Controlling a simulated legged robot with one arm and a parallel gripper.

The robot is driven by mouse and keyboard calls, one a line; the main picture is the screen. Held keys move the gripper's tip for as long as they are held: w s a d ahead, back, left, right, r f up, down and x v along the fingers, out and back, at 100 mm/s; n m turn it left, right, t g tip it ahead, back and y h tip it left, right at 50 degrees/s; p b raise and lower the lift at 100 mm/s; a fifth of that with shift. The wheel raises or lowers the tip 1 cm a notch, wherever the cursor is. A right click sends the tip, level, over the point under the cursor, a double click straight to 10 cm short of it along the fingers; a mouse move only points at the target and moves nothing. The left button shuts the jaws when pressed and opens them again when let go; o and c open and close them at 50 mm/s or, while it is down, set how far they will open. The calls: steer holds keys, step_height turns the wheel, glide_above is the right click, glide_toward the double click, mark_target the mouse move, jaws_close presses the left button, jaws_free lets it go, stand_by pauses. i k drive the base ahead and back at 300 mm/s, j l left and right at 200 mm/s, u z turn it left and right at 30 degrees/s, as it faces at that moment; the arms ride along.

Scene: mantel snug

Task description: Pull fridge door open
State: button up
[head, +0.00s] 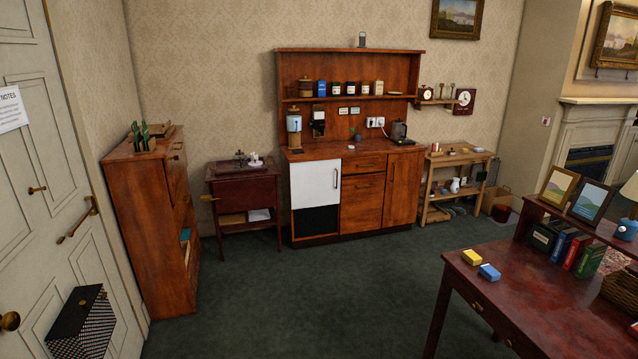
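A white door (314,184), which looks like the fridge door, is set in the left part of a wooden kitchenette cabinet (361,204) against the far wall. It appears shut. A dark vertical handle (336,178) sits near its right edge. A black panel or opening (315,220) lies below the door. My gripper does not show in the head view.
Dark green carpet (290,300) lies clear in front of the cabinet. A red-brown desk (540,300) stands at the front right. A wooden chest (155,220) and a small side table (245,200) stand left of the cabinet; a wooden shelf unit (455,180) stands right.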

mark_target(312, 183)
steer(key=i, duration=1.6)
steer(key=i+j, duration=0.1)
steer(key=i, duration=1.55)
steer(key=i+z, duration=0.1)
steer(key=i, duration=1.5)
